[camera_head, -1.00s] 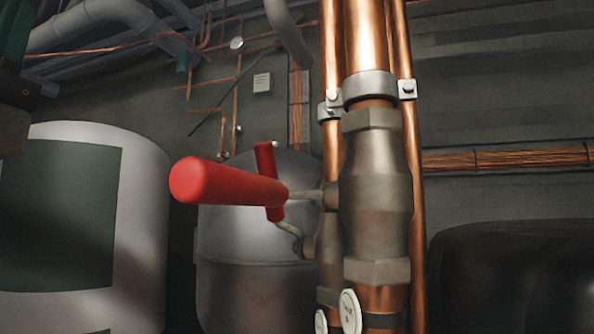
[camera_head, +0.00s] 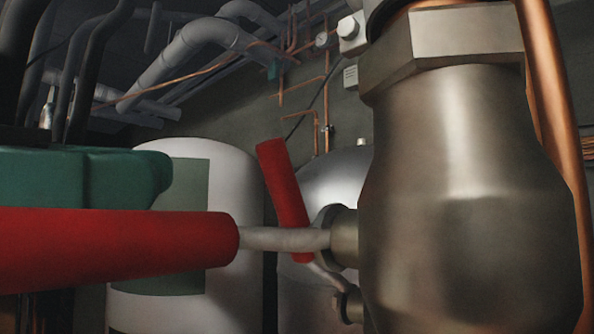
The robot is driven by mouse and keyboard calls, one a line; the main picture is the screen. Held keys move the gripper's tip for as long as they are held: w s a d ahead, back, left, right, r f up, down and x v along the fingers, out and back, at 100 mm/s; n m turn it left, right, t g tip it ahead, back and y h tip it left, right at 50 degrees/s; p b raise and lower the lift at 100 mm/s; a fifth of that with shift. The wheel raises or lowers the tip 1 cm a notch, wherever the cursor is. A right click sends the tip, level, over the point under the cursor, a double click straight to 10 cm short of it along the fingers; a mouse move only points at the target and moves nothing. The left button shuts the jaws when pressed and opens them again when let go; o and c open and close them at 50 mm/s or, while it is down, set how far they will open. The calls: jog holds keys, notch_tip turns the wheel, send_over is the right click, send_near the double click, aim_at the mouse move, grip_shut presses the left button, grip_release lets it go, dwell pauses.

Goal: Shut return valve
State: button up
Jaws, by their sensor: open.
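Two red-handled valves are in view, and I cannot tell which is the return valve. The near valve body (camera_head: 465,190) is a large grey metal fitting on the right. Its red lever handle (camera_head: 110,245) points left, roughly level, across to the left edge, on a pale metal stem (camera_head: 285,239). Behind it, a second red lever handle (camera_head: 284,200) stands steeply, its top leaning left. Its bent stem leads to a fitting that is partly hidden behind the near valve. My gripper is not in view.
A teal block (camera_head: 90,178) sits behind the near handle at left. A white tank (camera_head: 235,170) and a grey tank (camera_head: 345,172) stand behind. Copper pipe (camera_head: 550,90) runs beside the valve body. Grey pipes (camera_head: 190,50) cross the top.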

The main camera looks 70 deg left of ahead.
aim_at(279, 214)
jog(key=w+p, duration=0.1)
jog(key=w, duration=0.4)
jog(key=w+p, duration=0.2)
jog(key=w, duration=0.2)
jog(key=shift+w+d, duration=0.2)
jog(key=shift+w, duration=0.15)
jog(key=shift+c, duration=0.3)
grip_shut()
